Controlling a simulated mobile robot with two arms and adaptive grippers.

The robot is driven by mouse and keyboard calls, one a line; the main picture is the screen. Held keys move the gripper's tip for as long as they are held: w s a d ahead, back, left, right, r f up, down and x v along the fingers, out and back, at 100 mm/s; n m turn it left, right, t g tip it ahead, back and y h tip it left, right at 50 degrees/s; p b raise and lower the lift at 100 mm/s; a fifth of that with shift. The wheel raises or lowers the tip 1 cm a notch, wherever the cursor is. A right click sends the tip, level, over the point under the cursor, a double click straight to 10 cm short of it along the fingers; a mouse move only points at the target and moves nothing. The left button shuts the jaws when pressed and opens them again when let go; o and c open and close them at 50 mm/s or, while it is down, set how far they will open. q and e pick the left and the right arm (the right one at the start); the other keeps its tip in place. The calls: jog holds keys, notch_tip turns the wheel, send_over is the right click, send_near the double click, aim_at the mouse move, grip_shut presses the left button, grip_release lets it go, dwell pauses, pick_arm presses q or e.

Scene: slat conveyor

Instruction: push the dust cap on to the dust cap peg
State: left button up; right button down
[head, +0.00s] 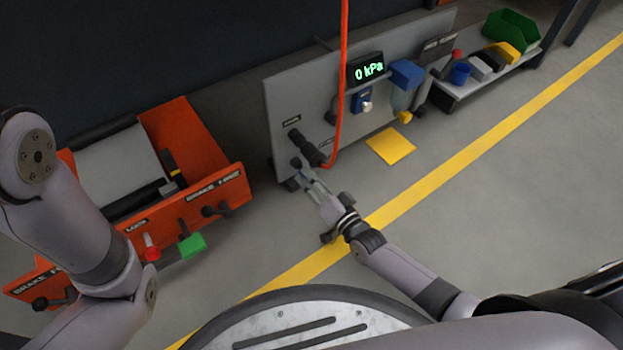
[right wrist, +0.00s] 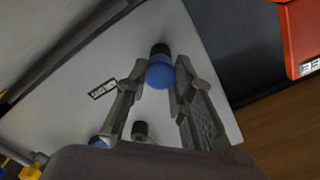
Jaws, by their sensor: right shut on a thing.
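The dust cap (right wrist: 161,73) is a round blue piece held between the fingertips of my right gripper (right wrist: 159,86) in the right wrist view. A short black cylinder, which looks like the dust cap peg (right wrist: 160,49), shows right behind the cap on the grey panel. The cap lines up with it and overlaps it in the picture; I cannot tell how far it is on. In the head view my right gripper (head: 303,170) is at the panel's lower left, and the cap is barely visible. My left arm shows at the left, but its gripper is out of frame.
The grey panel (head: 286,92) carries a black coupling (head: 306,148) with a red hose (head: 343,80), close above my right gripper, and a gauge reading 0 kPa (head: 367,70). An orange machine (head: 227,188) stands left. A bin shelf (head: 490,80) is at the right.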

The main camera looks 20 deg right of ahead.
jog(key=shift+w+a, duration=0.2)
jog(key=shift+w, duration=0.45)
jog(key=c, duration=1.3)
grip_release()
jog(key=v, duration=1.2)
jog(key=shift+r, duration=0.1)
jog(key=shift+r, duration=0.1)
